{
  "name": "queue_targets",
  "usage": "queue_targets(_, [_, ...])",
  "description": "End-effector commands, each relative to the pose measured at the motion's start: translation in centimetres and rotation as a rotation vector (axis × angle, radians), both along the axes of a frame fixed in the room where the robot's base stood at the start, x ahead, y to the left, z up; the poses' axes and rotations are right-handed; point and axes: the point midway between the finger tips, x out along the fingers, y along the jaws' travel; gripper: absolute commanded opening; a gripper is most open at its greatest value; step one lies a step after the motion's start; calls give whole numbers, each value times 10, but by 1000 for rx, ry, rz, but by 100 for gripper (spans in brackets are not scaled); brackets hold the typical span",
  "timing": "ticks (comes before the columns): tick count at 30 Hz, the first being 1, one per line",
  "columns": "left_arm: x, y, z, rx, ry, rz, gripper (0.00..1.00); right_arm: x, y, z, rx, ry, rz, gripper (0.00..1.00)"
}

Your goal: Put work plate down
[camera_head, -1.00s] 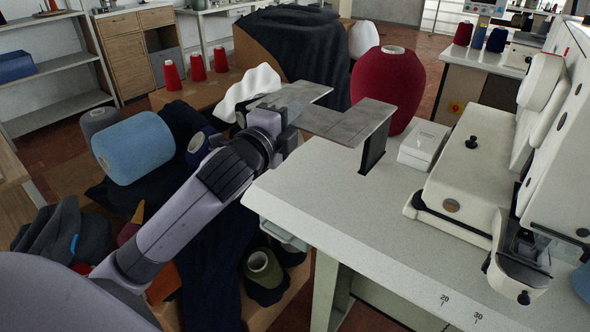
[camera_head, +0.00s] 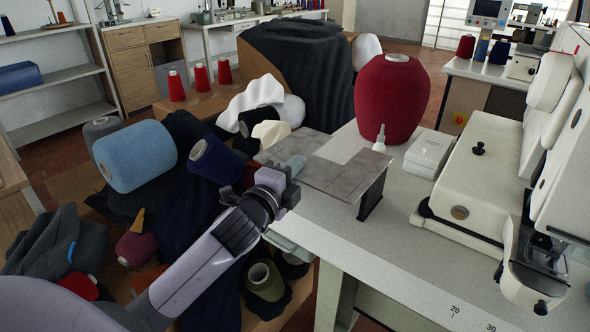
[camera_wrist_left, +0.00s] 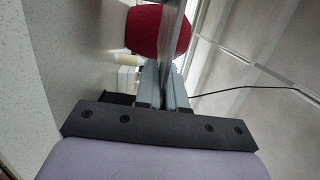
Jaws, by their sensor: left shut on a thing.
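The work plate (camera_head: 342,178) is a flat grey metal plate with a notch. It is level above the left edge of the white table (camera_head: 400,257). My left gripper (camera_head: 291,165) is shut on the plate's left part. A black upright piece (camera_head: 371,197) shows under the plate's right end; I cannot tell whether its foot touches the table. In the left wrist view the plate (camera_wrist_left: 174,38) is seen edge-on between the fingers of my left gripper (camera_wrist_left: 166,84). My right gripper is not in view.
A big red yarn cone (camera_head: 392,98), a small white bottle (camera_head: 380,139) and a white box (camera_head: 429,153) stand behind the plate. The white sewing machine (camera_head: 485,165) is to the right. The table's front is clear. Yarn cones and dark cloth lie left of the table.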

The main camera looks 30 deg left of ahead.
Motion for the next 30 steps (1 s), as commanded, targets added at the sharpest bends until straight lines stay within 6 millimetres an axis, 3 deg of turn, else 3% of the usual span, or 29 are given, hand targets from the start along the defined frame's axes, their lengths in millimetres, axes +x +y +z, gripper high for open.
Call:
queue_targets(5, [0,0,0,-1,-8,-2,0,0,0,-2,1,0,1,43])
queue_targets(6, [0,0,-4,0,1,0,16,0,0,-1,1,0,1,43])
queue_targets(8, [0,0,-3,0,1,0,35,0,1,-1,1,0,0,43])
queue_targets(20, [-2,0,0,1,1,-1,35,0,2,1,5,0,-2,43])
queue_targets(30, [-50,-1,-1,1,3,-1,35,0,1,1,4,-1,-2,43])
